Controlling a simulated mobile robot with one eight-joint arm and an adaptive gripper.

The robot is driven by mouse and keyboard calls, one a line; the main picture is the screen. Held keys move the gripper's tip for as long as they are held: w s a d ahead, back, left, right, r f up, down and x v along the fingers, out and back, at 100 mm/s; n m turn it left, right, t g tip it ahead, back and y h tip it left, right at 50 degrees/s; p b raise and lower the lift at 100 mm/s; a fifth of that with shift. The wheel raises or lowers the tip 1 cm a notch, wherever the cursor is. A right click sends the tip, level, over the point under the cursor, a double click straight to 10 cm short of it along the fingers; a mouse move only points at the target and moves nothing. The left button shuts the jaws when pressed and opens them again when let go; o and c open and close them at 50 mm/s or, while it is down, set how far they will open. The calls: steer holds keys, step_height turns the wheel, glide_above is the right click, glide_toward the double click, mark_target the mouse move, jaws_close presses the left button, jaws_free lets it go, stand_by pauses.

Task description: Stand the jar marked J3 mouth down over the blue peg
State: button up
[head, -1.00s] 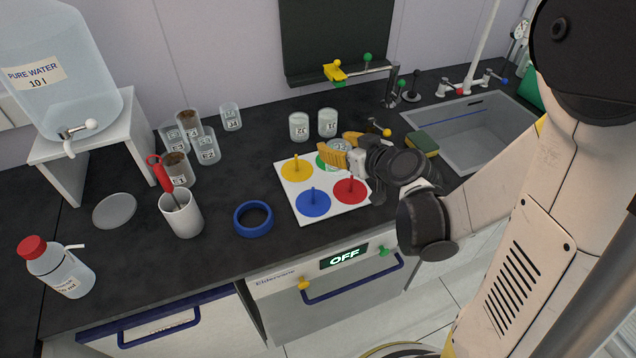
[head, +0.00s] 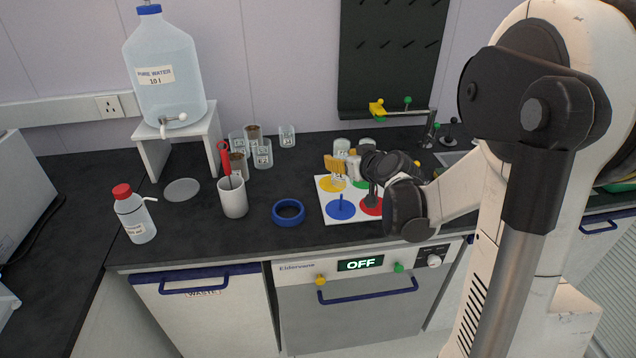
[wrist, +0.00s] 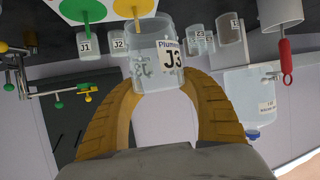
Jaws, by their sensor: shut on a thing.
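The jar J3 (wrist: 157,58) is clear with a white label and sits between the yellow fingers of my gripper (wrist: 165,95), which is shut on it. Its label reads upright in the wrist view, where the room appears upside down, so the jar looks inverted. In the head view my gripper (head: 336,163) is above the back of the white board, near the yellow disc (head: 331,185), and J3 is mostly hidden. The blue peg (head: 341,200) stands bare on its blue disc at the board's front left, nearer the camera than my gripper.
Red disc (head: 371,206) stands right of the blue one. Jars J1 (wrist: 85,45) and J2 (wrist: 118,43) are behind the board. A blue ring (head: 288,212), a white cup (head: 233,198) and several jars stand left.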

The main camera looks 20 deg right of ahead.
steer(key=shift+a, duration=0.1)
steer(key=shift+w+f+b, duration=0.1)
steer(key=shift+f+b, duration=0.15)
steer(key=shift+b, duration=0.05)
steer(key=shift+w+d+f+b, duration=0.15)
steer(key=shift+f+b, duration=1.25)
steer(key=shift+f, duration=1.05)
steer(key=shift+s+d+f+b, duration=0.1)
steer(key=shift+f+b, duration=1.25)
steer(key=shift+f, duration=1.05)
steer(key=o, duration=1.4)
